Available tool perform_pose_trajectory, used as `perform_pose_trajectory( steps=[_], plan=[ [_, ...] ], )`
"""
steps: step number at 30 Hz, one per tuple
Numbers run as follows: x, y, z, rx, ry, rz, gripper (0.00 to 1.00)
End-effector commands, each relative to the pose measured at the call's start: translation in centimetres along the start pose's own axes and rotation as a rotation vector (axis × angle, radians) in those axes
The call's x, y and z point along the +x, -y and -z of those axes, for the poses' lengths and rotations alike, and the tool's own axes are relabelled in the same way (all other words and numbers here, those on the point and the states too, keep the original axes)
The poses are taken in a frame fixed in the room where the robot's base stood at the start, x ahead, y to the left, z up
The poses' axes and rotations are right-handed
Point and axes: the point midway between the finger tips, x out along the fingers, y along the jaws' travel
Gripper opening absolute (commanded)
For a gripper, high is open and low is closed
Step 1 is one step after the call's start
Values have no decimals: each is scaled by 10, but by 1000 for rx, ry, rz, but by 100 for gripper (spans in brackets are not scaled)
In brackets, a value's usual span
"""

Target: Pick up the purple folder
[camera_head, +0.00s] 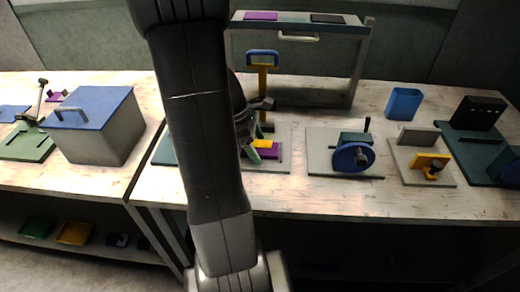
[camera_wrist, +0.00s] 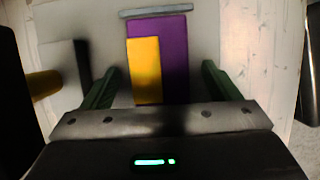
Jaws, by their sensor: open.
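A flat purple piece (camera_wrist: 173,40), which looks like the purple folder, lies on a pale plate (camera_wrist: 90,18) in the wrist view. A yellow piece (camera_wrist: 145,68) covers part of its left side. In the head view the purple piece (camera_head: 264,153) shows partly behind my arm, beside the yellow piece (camera_head: 264,143). My gripper (camera_wrist: 160,84) is open. Its two green fingers stand apart on either side of the purple and yellow pieces, with nothing seen held. Whether the fingers touch the plate is not clear.
A yellow post with a blue-framed top (camera_head: 263,60) stands close behind the purple piece. A blue-wheeled fixture (camera_head: 352,157) is to the right, a blue-lidded box (camera_head: 95,125) to the left. A grey rack (camera_head: 357,62) at the back carries another purple flat piece (camera_head: 260,16).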

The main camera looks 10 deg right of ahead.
Motion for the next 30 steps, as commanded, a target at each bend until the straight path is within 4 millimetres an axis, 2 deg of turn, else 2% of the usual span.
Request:
perform_pose_trajectory(
  steps=[4,5,12,14,23,30],
  plan=[
    [0,0,0,0,0,0,83],
    [0,0,0,0,0,0,79],
    [0,0,0,-1,0,0,33],
    [-1,0,0,-1,0,-1,30],
    [-4,0,-1,0,0,-2,29],
    [-26,-1,-10,1,-1,-5,29]
  ],
)
